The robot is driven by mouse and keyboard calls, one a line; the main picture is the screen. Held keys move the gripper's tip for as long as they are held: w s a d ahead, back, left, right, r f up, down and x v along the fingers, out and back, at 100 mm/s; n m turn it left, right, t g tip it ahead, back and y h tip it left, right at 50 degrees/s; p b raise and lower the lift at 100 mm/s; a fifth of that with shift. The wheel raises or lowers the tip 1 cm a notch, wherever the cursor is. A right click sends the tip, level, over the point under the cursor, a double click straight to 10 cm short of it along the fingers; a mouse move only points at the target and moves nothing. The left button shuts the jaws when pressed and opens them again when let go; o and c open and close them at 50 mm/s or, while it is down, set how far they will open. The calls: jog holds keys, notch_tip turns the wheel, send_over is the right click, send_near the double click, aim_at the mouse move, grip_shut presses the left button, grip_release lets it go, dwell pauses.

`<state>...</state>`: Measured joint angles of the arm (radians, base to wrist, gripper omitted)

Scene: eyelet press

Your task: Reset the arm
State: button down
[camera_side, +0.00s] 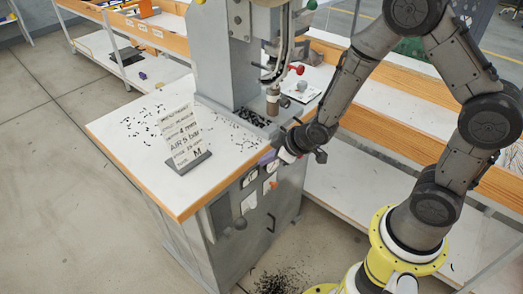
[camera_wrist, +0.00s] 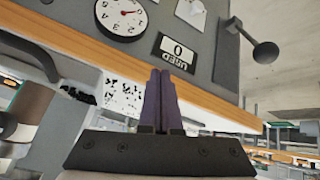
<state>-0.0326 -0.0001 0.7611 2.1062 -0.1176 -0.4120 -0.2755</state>
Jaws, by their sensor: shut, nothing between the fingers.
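My gripper (camera_side: 266,158) is close to the upper front edge of the eyelet press cabinet (camera_side: 206,235), beside the dial gauge. In the wrist view its two dark purple fingers (camera_wrist: 160,88) are together, with nothing between them. I cannot tell whether the fingertips touch the cabinet. The press column (camera_side: 222,60) stands on the cabinet top, to the left of my arm.
A printed sign (camera_side: 186,140) stands on the white cabinet top (camera_side: 130,130) among scattered black bits. A black ball-ended lever (camera_wrist: 264,52) sticks out from the panel. Shelves with wooden edges (camera_side: 400,155) run behind my arm. The floor at left (camera_side: 60,190) is clear.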

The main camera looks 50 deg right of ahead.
jog(key=s+d+r+m+h, duration=0.1)
jog(key=s+r, duration=0.3)
jog(key=r, duration=0.4)
jog(key=s+d+r+m, duration=0.1)
jog(key=s+r+m, duration=0.1)
jog(key=s+r, duration=0.35)
jog(key=s+r+m+g, duration=0.2)
jog(key=s+r, duration=0.6)
jog(key=s, duration=0.5)
jog(key=shift+s+d, duration=0.15)
jog(key=shift+s, duration=0.1)
